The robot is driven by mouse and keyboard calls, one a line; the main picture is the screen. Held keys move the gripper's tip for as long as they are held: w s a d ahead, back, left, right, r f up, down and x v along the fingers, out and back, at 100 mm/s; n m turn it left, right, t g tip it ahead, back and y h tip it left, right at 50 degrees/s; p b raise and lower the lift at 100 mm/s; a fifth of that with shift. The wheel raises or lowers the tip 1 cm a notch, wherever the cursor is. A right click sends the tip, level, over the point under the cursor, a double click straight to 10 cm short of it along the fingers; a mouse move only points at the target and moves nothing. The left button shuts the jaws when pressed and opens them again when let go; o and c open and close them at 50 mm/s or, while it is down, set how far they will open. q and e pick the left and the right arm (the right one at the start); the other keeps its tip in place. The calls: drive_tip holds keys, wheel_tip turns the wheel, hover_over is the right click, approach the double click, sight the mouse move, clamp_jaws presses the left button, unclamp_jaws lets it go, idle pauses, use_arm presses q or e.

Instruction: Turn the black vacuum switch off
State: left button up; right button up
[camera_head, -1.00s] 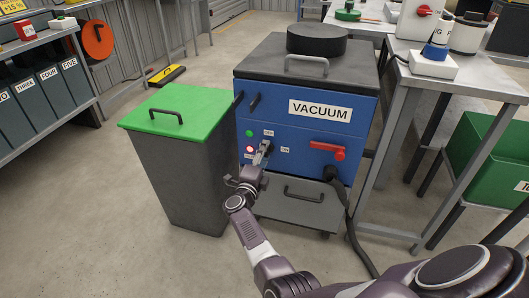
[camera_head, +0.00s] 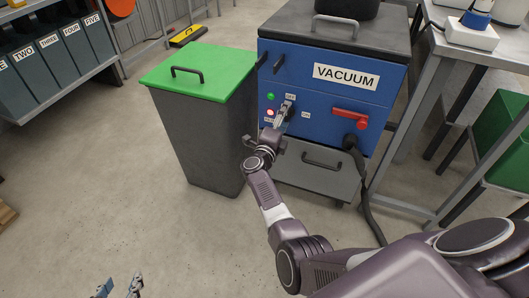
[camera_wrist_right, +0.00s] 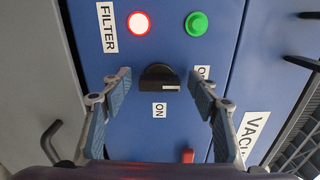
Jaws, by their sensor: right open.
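The black vacuum switch (camera_wrist_right: 158,76) is a knob on the blue vacuum cabinet (camera_head: 330,98). Its white mark lies at its right end in the right wrist view, on the side of a partly hidden label starting with O. The ON label (camera_wrist_right: 159,110) is below the knob there. My right gripper (camera_wrist_right: 160,84) is open, with one finger on each side of the knob and visible gaps. In the head view my right gripper (camera_head: 284,112) is at the panel and hides most of the knob. My left gripper (camera_head: 120,286) is open and empty at the bottom left.
A lit red lamp (camera_wrist_right: 139,23) and a green button (camera_wrist_right: 197,24) sit beside the knob. A red handle (camera_head: 350,115) and a hose (camera_head: 358,180) are right of it. A green-lidded bin (camera_head: 205,130) stands close on the left. The floor in front is clear.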

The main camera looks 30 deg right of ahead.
drive_tip(key=m+b, duration=0.2)
drive_tip(key=m, duration=0.1)
drive_tip(key=m+b, duration=0.6)
drive_tip(key=shift+s+f+m, duration=0.1)
drive_tip(key=shift+f+m, duration=0.15)
drive_tip(key=shift+m, duration=0.15)
drive_tip(key=m+b, duration=0.7)
drive_tip(key=b, duration=0.4)
drive_tip(key=shift+d+r+m, duration=0.1)
drive_tip(key=shift+d+m, duration=0.05)
drive_tip(key=shift+m, duration=0.15)
drive_tip(key=s+a+n+t+y+p, duration=0.2)
drive_tip(key=a+n+t+p, duration=0.1)
drive_tip(key=a+n+p, duration=0.5)
drive_tip(key=s+a+n+t+y+p, duration=0.25)
drive_tip(key=a+n+p, duration=0.35)
drive_tip(key=n+p, duration=0.35)
drive_tip(key=s+a+f+n+g+y+p, duration=0.1)
drive_tip(key=s+a+f+n+y+p, duration=0.3)
drive_tip(key=s+f+n+p, duration=0.1)
drive_tip(key=s+a+f+n+g+y+p, duration=0.2)
drive_tip(key=s+a+f+n+y+p, duration=0.3)
drive_tip(key=f+n+p, duration=0.2)
drive_tip(key=shift+f+n+p, duration=0.4)
drive_tip(key=shift+f+n, duration=0.9)
drive_tip(key=shift+n, duration=0.55)
drive_tip(key=shift+a+g, duration=0.1)
drive_tip(key=shift+g, duration=0.15)
